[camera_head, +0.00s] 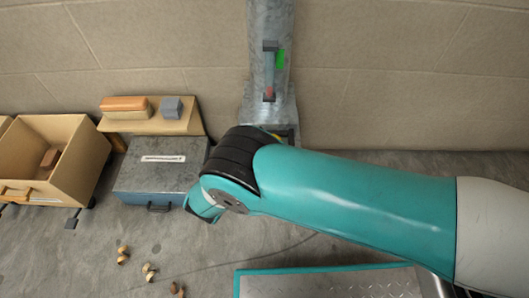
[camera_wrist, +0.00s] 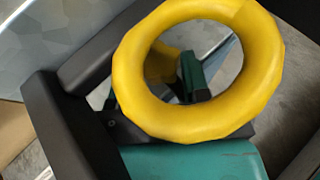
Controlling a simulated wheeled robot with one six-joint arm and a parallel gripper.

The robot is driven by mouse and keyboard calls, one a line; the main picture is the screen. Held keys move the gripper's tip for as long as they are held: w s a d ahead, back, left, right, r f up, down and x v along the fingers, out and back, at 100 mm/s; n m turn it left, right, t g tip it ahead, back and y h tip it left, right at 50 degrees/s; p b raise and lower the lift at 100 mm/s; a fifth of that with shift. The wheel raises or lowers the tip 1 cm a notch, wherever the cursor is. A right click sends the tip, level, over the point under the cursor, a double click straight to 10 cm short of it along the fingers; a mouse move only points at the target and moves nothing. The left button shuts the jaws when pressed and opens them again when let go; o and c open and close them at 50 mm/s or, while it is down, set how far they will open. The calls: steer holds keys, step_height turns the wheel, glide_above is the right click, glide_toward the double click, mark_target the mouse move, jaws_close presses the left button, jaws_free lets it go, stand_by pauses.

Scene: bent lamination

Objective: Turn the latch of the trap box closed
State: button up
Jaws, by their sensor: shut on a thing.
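A thick yellow ring (camera_wrist: 128,75) fills the middle of the wrist view, and a little yellow also shows behind my arm in the head view (camera_head: 275,137). I take it for the latch's handle. My gripper (camera_wrist: 192,78) shows in part through the ring, as a teal finger with a dark tip. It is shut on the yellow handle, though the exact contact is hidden. In the head view my arm hides the gripper. A dark box frame (camera_head: 290,132), seemingly the trap box, shows at the foot of the metal duct, mostly hidden.
The metal duct (camera_head: 268,25) rises against the wall and bears a small lever with green and red marks (camera_head: 270,75). A grey-blue case (camera_head: 140,180), a shelf with blocks (camera_head: 150,127) and an open crate (camera_head: 85,165) stand left. Wood bits (camera_head: 148,270) lie on the floor.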

steer(key=shift+f, duration=0.25)
steer(key=o, duration=0.9)
steer(key=shift+r, duration=0.1)
steer(key=shift+a, duration=0.1)
steer(key=p+v, duration=0.1)
steer(key=v, duration=1.6)
steer(key=shift+a+r, duration=0.15)
steer(key=shift+r, duration=0.05)
